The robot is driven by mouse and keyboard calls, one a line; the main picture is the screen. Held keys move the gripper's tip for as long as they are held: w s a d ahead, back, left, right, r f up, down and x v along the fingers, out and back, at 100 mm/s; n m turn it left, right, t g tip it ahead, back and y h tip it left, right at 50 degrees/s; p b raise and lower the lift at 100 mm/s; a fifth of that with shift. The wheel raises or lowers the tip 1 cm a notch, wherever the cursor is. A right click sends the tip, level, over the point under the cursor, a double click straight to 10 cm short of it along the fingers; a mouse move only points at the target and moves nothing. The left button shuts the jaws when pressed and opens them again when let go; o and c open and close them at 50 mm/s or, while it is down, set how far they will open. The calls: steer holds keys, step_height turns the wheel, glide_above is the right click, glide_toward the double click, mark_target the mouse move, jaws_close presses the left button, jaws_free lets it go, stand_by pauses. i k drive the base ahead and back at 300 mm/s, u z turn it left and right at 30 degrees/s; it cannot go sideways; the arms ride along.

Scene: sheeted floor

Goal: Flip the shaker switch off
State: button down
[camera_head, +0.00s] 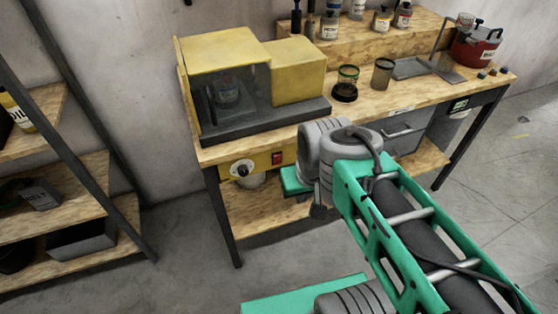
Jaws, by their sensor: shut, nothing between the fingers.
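The shaker is a yellow machine (225,85) with a clear front cover and a dark base, standing on the left end of the wooden bench. A flask shows dimly behind the cover. Below the bench top, a yellow control panel (261,162) carries a round dial and a small red switch (278,158). I cannot tell the switch's position at this size. My gripper (292,184) is just below and right of the switch, partly hidden behind my grey wrist joints. It is shut and empty, and I see no clear contact with the switch.
A raised shelf with bottles runs behind. A shelving rack (85,175) stands left. The floor between rack and bench is clear.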

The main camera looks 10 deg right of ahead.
mark_target(277, 158)
steer(key=z, duration=0.4)
steer(key=k, duration=0.65)
steer(key=u, duration=1.25)
steer(key=i, duration=0.5)
steer(key=z, duration=0.05)
